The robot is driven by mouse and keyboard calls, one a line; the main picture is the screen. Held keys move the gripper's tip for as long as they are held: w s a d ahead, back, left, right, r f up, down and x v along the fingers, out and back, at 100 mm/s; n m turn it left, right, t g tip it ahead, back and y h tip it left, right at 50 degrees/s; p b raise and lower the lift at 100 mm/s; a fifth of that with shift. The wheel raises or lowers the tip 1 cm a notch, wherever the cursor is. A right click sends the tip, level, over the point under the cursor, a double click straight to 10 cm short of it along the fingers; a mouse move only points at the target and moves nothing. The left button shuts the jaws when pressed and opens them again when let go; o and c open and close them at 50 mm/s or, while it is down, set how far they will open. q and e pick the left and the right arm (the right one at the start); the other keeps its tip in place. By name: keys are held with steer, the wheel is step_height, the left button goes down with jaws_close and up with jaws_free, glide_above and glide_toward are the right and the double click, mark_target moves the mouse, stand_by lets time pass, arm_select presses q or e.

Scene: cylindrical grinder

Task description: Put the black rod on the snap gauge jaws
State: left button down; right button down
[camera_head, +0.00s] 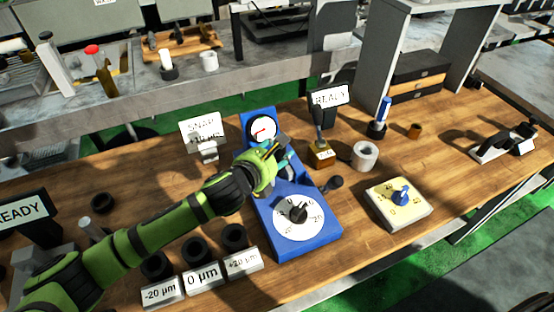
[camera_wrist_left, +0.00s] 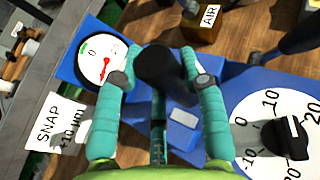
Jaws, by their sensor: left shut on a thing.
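The blue snap gauge (camera_head: 270,215) stands on the wooden bench, with a round dial (camera_head: 263,128) at its far end and a white scale with a black knob (camera_head: 298,212) at its near end. My left gripper (camera_head: 275,152) is over the middle of the gauge. In the left wrist view its teal fingers (camera_wrist_left: 160,82) are shut on the black rod (camera_wrist_left: 165,68), which shows nearly end-on. A small grey block (camera_wrist_left: 184,118) shows below the rod on the gauge. The gripper and rod hide most of the jaw area, and I cannot tell whether the rod touches it.
A "SNAP" sign (camera_head: 201,133) stands left of the gauge. Labelled blocks with black rings, including the "0 µm" block (camera_head: 203,277), stand at the front left. A grey ring (camera_head: 365,155) and a yellow dial box (camera_head: 398,203) stand to the right.

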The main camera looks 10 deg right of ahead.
arm_select(q)
steer(key=shift+f, duration=1.6)
steer(key=c, duration=1)
jaws_free()
steer(key=shift+s+f, duration=0.1)
steer(key=shift+f, duration=0.15)
steer(key=shift+r, duration=0.2)
steer(key=v, duration=1.2)
